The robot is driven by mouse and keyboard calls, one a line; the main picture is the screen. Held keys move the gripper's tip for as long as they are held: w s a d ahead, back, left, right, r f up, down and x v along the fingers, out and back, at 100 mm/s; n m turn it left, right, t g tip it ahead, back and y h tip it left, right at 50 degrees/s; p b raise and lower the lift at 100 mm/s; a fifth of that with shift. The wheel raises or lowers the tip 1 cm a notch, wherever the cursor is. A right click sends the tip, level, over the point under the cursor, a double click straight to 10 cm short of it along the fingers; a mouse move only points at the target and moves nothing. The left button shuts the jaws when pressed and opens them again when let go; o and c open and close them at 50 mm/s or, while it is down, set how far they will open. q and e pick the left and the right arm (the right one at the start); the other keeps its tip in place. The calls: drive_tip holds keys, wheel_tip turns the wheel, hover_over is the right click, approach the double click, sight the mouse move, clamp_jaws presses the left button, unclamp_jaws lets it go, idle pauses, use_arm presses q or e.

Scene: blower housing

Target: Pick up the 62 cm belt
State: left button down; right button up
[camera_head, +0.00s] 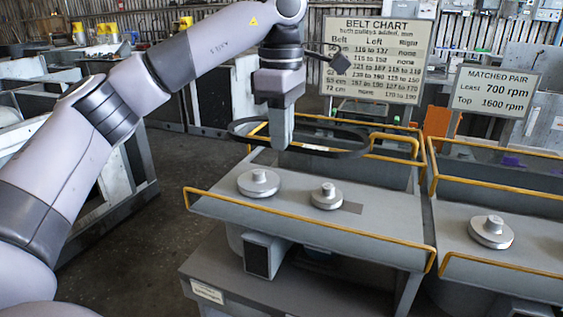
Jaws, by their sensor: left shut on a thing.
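A black belt loop (345,154) hangs roughly level in the air above the left machine's table. No length marking can be read on it. My left gripper (281,141) points down and is shut on the belt toward its left part. The gripper hides a piece of the loop. Below stand two round metal pulleys on the grey table: a larger one (258,183) at the left and a smaller one (326,197) to its right. The belt is apart from both. My right gripper is not in view.
Yellow rails (310,217) edge the left machine. A second machine at the right has a pulley (491,232). Behind stand the belt chart board (379,55) and a "Matched pair" sign (493,91) reading 700 and 1600 rpm. Open floor shows at the left.

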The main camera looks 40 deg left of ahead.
use_arm(q)
wheel_tip(320, 180, up, 12)
drive_tip(key=p, duration=0.3)
idle(0.4)
drive_tip(key=shift+r, duration=0.1)
